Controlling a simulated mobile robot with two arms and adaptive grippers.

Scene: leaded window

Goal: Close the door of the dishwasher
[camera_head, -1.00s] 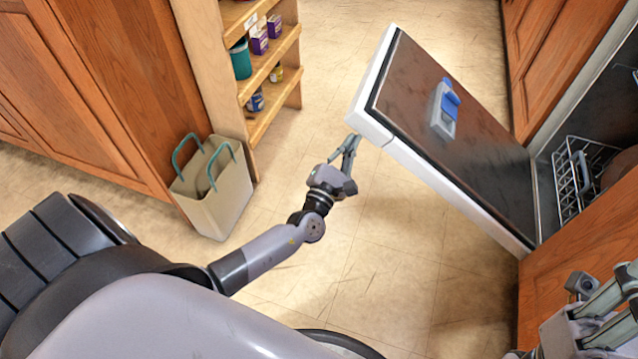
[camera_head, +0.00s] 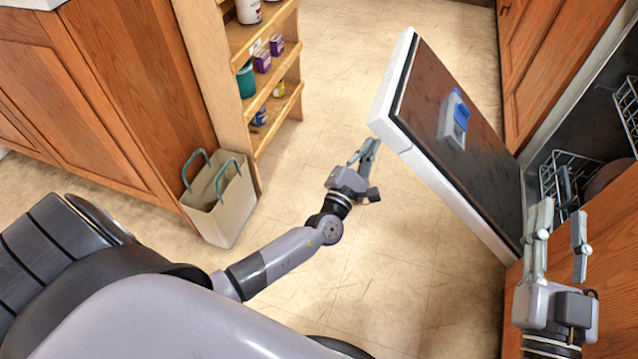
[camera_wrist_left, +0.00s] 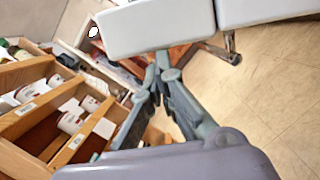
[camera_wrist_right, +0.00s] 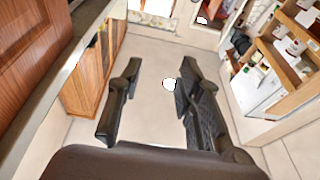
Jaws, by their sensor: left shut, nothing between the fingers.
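The dishwasher door (camera_head: 470,150) stands partly open and slanted, its dark inner face turned upward, with a blue-topped dispenser (camera_head: 456,118) on it. Its white edge (camera_head: 400,135) faces my left arm. My left gripper (camera_head: 370,145) is shut and empty, its tips just below the door's outer corner. In the left wrist view the white door edge (camera_wrist_left: 155,28) is right ahead of the tips; I cannot tell whether they touch. The dishwasher rack (camera_head: 562,180) shows in the opening. My right gripper (camera_head: 562,220) is open and empty, in front of the cabinet beside the dishwasher.
A wooden shelf (camera_head: 262,80) with cans and boxes and a cream bag (camera_head: 222,200) with teal handles stand at the left by the wooden cabinet (camera_head: 130,110). The tiled floor (camera_head: 375,285) under and left of the door is clear.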

